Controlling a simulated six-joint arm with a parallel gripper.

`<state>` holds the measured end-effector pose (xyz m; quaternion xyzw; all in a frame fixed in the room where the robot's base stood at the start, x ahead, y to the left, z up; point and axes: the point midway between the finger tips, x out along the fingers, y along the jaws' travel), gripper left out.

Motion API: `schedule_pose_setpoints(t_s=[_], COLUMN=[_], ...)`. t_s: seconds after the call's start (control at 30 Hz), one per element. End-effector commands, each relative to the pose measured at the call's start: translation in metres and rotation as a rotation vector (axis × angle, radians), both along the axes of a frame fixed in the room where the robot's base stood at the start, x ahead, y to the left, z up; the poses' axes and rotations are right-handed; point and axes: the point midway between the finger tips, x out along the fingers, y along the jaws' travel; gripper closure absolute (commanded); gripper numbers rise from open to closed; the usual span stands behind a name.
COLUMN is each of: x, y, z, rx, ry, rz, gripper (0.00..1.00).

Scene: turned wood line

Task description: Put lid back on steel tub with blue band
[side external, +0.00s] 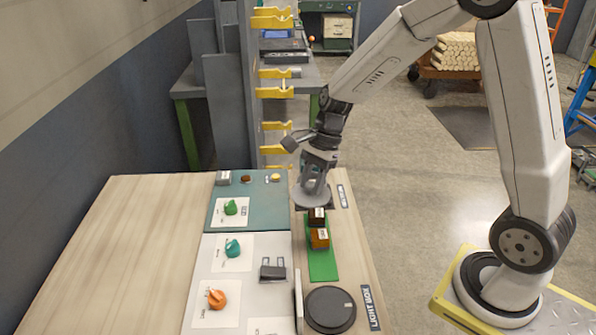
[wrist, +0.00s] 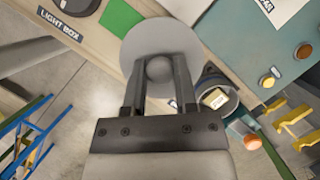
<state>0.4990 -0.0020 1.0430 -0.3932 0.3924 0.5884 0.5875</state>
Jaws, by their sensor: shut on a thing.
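My gripper (wrist: 160,76) is shut on the round knob of a flat grey lid (wrist: 158,42) in the wrist view. In the side external view the lid (side external: 306,199) hangs level under my gripper (side external: 313,188), over the far end of the bench. An open round tub (wrist: 232,106) with a bluish-grey rim shows past the right finger in the wrist view, with a pale labelled block (wrist: 214,98) inside. The lid is off to one side of its opening. The tub is not clearly visible in the side external view.
A green mat (side external: 322,270) bears dark and orange-brown blocks (side external: 319,238) close in front of the lid. A black disc (side external: 330,308) lies nearer. Panels with green, teal and orange knobs (side external: 217,298) lie left. A post with yellow brackets (side external: 275,126) stands behind.

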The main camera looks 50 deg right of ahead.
Motion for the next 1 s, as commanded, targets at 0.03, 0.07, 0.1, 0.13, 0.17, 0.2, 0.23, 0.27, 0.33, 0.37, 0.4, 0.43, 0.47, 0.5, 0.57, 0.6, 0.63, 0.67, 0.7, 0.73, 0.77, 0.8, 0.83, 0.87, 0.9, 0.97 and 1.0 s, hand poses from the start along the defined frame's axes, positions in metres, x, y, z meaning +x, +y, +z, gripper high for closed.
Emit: schedule_pose_setpoints(t_s=[0.03,0.07,0.1,0.13,0.17,0.2,0.23,0.27,0.33,0.37,0.4,0.43,0.47,0.5,0.57,0.6,0.63,0.67,0.7,0.73,0.77,0.8,0.83,0.87,0.9,0.97,1.0], x=[0.002,0.003,0.005,0.006,0.008,0.012,0.014,0.018,0.026,0.03,0.035,0.039,0.043,0.049,0.057,0.063,0.067,0.071,0.075,0.078,0.081,0.085,0.087,0.089,0.091,0.094,0.096], y=[-0.001,-0.002,-0.004,-0.005,-0.007,-0.01,-0.012,-0.015,-0.023,-0.026,-0.032,-0.036,-0.041,-0.048,-0.057,-0.064,-0.07,-0.075,-0.082,-0.087,-0.091,-0.097,-0.101,-0.106,-0.11,-0.116,-0.119], z=[0.0,0.0,0.0,0.0,0.0,0.0,0.0,0.0,-0.001,-0.001,-0.001,-0.002,-0.002,-0.002,-0.003,-0.004,-0.004,-0.005,-0.006,-0.007,-0.007,-0.008,-0.008,-0.008,-0.009,-0.01,-0.01], rx=[0.0,0.0,0.0,0.0,0.001,0.001,0.001,0.002,0.003,0.003,0.004,0.004,0.004,0.003,0.004,0.004,0.004,0.004,0.002,0.003,0.002,0.002,0.002,0.001,0.001,-0.001,-0.001], ry=[-0.001,-0.001,-0.001,-0.001,0.0,0.0,-0.001,-0.002,-0.001,-0.001,-0.002,-0.003,-0.002,-0.003,-0.002,-0.003,-0.003,-0.003,-0.003,-0.002,-0.002,-0.003,-0.001,-0.001,-0.001,0.0,0.0], rz=[0.0,0.0,0.0,0.0,-0.001,-0.001,0.0,-0.001,-0.002,-0.002,-0.002,-0.001,-0.001,-0.001,0.0,-0.001,-0.001,0.0,0.0,-0.001,-0.001,-0.001,-0.001,-0.002,-0.001,0.0,0.0], gripper=[1.0,1.0,1.0,1.0,1.0,1.0,1.0,1.0,1.0,1.0,1.0,1.0,1.0,1.0,1.0,1.0,1.0,1.0,1.0,1.0,1.0,1.0,1.0,1.0,1.0,1.0,1.0])
